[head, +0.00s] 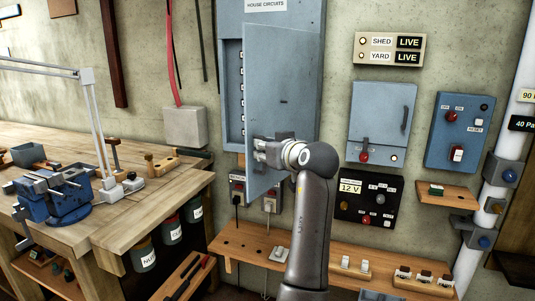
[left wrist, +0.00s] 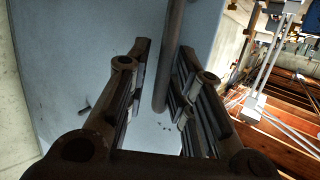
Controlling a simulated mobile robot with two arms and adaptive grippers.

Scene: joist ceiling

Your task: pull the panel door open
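The grey-blue panel door (head: 284,85) belongs to the wall box labelled HOUSE CIRCUITS (head: 268,22). It stands partly open, swung out from the box, and a column of breakers (head: 241,85) shows past its left edge. My left gripper (head: 262,151) is at the lower part of the door. In the left wrist view, its two dark fingers (left wrist: 160,85) are apart, one on each side of the round bar handle (left wrist: 173,45), with visible gaps to it. The door face (left wrist: 90,60) fills the space behind. My right gripper is in neither view.
A wooden shelf (head: 247,247) runs below the box. A workbench (head: 110,225) with a blue vise (head: 62,198) and lamp stands at the left. Another grey box (head: 380,115), a blue switch box (head: 461,120) and a pale pipe are at the right.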

